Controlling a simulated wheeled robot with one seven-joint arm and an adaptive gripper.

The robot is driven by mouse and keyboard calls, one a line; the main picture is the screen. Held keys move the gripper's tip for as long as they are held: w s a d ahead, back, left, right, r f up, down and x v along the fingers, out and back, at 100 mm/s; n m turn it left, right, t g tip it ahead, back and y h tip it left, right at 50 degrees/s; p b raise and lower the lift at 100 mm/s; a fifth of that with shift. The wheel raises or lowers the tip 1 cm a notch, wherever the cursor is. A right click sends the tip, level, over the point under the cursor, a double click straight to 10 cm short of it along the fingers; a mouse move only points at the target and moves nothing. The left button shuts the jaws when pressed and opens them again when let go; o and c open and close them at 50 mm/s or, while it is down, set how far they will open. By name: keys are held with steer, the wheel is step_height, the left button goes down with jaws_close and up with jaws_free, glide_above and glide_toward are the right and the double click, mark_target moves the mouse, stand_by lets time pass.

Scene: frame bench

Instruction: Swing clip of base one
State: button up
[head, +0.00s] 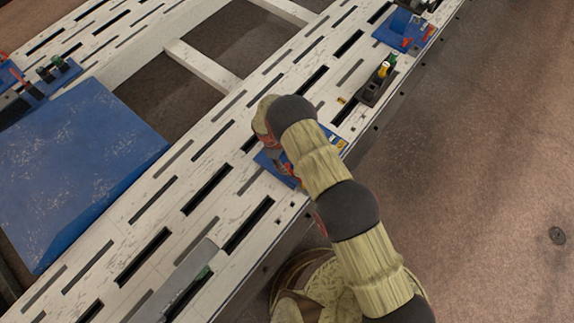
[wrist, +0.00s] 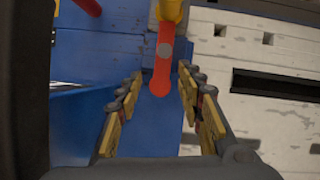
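In the wrist view a red clip lever (wrist: 163,62) with a rounded end and a grey spot hangs from a yellow part (wrist: 170,10). It stands over a blue base (wrist: 100,70). My gripper (wrist: 163,80) is open, with one finger on each side of the lever's end and visible gaps between. In the head view the blue base (head: 270,163) shows beside my arm on the white slotted frame; my wrist hides most of its clip and my fingers. No mark shows which base is number one.
The white slotted frame (head: 120,235) runs diagonally. Another blue base (head: 403,32) and a dark holder with yellow and green parts (head: 376,82) stand farther along it. A large blue panel (head: 75,165) lies at left, and a grey bar (head: 180,280) in front.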

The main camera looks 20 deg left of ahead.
steer(key=shift+c, duration=0.4)
jaws_close()
